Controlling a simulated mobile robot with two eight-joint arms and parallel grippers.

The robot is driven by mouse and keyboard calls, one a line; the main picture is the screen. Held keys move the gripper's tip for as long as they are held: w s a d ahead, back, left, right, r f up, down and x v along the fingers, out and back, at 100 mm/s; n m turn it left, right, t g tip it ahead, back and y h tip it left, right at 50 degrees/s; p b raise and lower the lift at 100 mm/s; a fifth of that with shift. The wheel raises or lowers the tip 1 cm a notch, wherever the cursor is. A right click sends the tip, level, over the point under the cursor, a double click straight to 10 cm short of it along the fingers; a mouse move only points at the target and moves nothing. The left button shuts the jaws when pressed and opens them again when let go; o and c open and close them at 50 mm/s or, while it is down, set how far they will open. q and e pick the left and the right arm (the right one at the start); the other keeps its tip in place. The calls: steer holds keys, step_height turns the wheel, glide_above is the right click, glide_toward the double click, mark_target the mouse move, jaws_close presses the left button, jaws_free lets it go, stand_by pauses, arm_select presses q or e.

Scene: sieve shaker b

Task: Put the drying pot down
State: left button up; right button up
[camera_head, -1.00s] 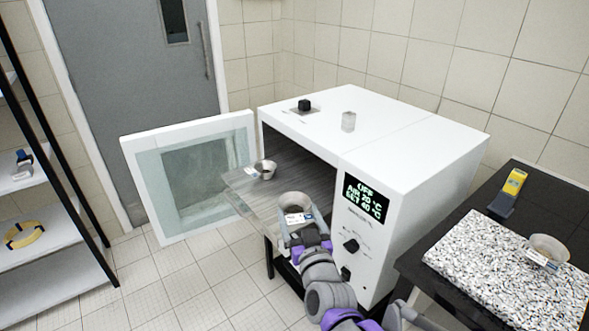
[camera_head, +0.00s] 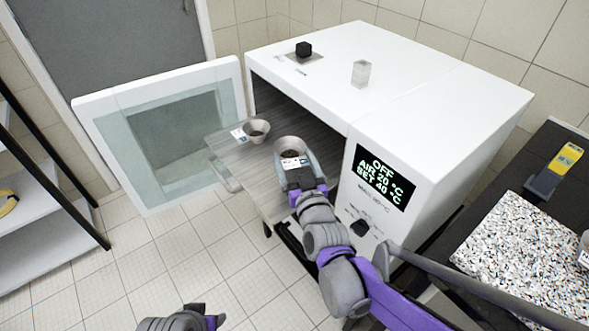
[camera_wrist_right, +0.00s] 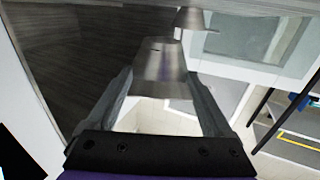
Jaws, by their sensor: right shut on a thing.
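My right gripper (camera_head: 291,168) is shut on a drying pot (camera_head: 289,146), a small metal cup with dark contents and a white label. It is over the pulled-out shelf (camera_head: 235,165) of the drying oven (camera_head: 440,110). In the right wrist view the pot (camera_wrist_right: 158,68) sits between the two fingers; whether its base touches the shelf I cannot tell. A second pot (camera_head: 257,130) with a label stands on the shelf to the left. My left gripper (camera_head: 190,320) shows only partly at the bottom edge; its fingers are unclear.
The oven door (camera_head: 165,135) stands open to the left. On the dark bench at right lie a speckled slab (camera_head: 520,260) and a yellow-and-grey tool (camera_head: 562,165).

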mark_target(295, 173)
steer(key=shift+w+f+b, duration=0.1)
steer(key=shift+f+b, duration=0.5)
steer(key=shift+f, duration=1.45)
steer(key=shift+f, duration=0.25)
steer(key=o, duration=1.1)
steer(key=shift+o, duration=0.2)
steer(key=shift+s+r, duration=0.3)
steer(key=shift+r, duration=0.05)
steer(key=p+v, duration=0.2)
steer(key=v, duration=1)
steer(key=s+d+f+m+g+h, duration=0.1)
steer(key=s+d+f+g+h, duration=0.1)
steer(key=s+d+f+g, duration=0.4)
steer(key=s+d+f+m+g+h, duration=0.1)
steer(key=s+d+f+g, duration=0.5)
steer(key=s, duration=0.6)
steer(key=shift+s+d+f+m+g+h, duration=0.2)
steer(key=shift+d+m+g+h, duration=0.2)
steer(key=shift+d+h, duration=0.25)
